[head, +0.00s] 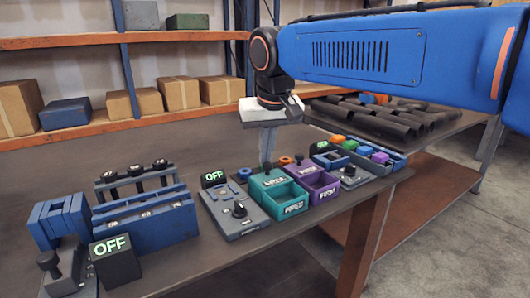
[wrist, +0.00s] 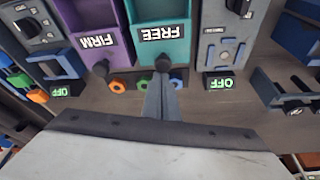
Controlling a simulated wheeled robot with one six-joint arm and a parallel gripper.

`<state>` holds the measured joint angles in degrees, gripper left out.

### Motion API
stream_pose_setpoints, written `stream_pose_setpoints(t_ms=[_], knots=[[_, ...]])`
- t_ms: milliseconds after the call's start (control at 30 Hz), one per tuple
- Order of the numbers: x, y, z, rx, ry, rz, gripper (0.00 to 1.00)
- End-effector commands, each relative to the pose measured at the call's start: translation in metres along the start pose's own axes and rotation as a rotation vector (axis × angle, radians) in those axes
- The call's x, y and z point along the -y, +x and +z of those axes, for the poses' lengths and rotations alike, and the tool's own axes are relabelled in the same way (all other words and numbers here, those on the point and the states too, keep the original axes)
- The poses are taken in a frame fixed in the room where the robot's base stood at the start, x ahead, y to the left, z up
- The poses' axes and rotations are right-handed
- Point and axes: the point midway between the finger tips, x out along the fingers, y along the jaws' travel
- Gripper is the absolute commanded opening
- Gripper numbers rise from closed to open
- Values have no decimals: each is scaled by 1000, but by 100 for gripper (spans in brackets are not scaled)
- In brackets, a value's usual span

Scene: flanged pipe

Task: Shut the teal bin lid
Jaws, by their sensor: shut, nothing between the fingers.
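The teal bin (head: 292,207) stands on the workbench with its near compartment open. Its teal lid (head: 270,181) sits at the far half, with a label and a black knob (head: 267,168). In the wrist view the bin (wrist: 162,14) appears upside down, with the lid's FREE label and the knob (wrist: 164,63) just beyond my fingertips. My gripper (head: 265,160) is shut and empty, pointing down just behind the knob. In the wrist view my gripper (wrist: 162,80) lines up with the knob; I cannot tell whether they touch.
A purple bin (head: 322,190) stands right beside the teal one. A grey switch panel (head: 234,212) with an OFF display is at its left. Blue fixtures (head: 145,220) fill the left. Dark pipes (head: 385,120) lie behind right. The bench's near edge is bare.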

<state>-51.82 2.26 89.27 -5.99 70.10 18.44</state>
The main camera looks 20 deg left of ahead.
Motion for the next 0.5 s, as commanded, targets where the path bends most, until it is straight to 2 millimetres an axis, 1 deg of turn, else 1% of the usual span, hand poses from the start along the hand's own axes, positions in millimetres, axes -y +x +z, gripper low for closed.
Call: stream_pose_setpoints(t_ms=[133, 400, 500], knots=[[-3, -5, 11, -1, 0, 0, 0], [-14, -18, 49, -1, 0, 0, 0], [-16, -20, 56, 0, 0, 0, 0]])
